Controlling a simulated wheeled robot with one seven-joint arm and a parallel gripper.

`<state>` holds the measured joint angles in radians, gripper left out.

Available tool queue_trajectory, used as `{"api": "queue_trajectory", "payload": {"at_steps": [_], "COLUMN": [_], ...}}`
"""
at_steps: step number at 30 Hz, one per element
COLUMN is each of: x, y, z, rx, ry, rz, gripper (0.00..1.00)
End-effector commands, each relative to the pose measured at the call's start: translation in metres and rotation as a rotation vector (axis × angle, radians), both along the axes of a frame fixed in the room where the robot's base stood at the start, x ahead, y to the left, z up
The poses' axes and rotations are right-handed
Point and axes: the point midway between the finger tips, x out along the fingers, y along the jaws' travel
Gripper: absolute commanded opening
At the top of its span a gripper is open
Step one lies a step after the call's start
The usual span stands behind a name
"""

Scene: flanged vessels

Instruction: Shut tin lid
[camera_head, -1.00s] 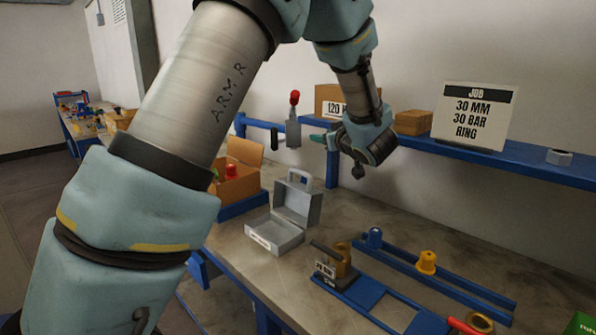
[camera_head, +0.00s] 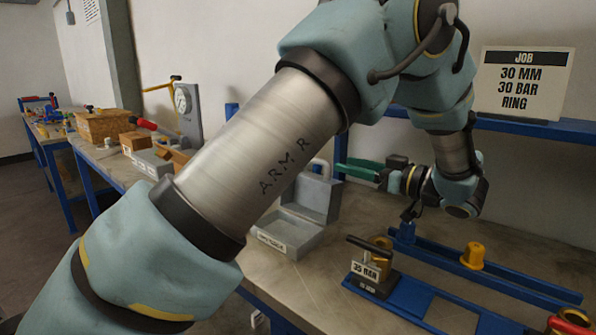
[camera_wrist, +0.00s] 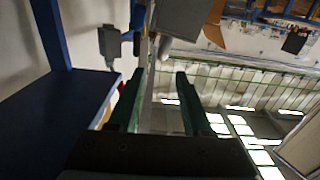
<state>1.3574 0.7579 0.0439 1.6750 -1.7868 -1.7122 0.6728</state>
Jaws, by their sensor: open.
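The grey tin (camera_head: 284,239) stands on the bench in the head view, with a label on its front. Its lid (camera_head: 318,199) stands open, upright at the back, with a light handle above it.
A blue shelf (camera_head: 545,127) with a job sign (camera_head: 523,84) runs along the wall behind the gripper. A blue rail fixture with a brass part (camera_head: 380,257) and yellow knob (camera_head: 473,256) lies right of the tin. Boxes and a gauge (camera_head: 186,108) stand to the left.

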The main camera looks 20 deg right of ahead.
Motion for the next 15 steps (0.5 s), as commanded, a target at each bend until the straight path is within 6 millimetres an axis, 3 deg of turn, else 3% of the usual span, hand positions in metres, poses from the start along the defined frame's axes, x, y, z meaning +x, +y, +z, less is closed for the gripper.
{"api": "queue_trajectory", "payload": {"at_steps": [2,7,15], "x": [-0.003,0.005,0.046], "y": [-0.001,0.004,0.028], "z": [-0.010,-0.008,-0.006], "rx": [0.001,0.005,0.006], "ry": [0.000,-0.001,-0.001], "rz": [0.004,0.008,0.010], "gripper": [0.50,0.50,0.50]}}
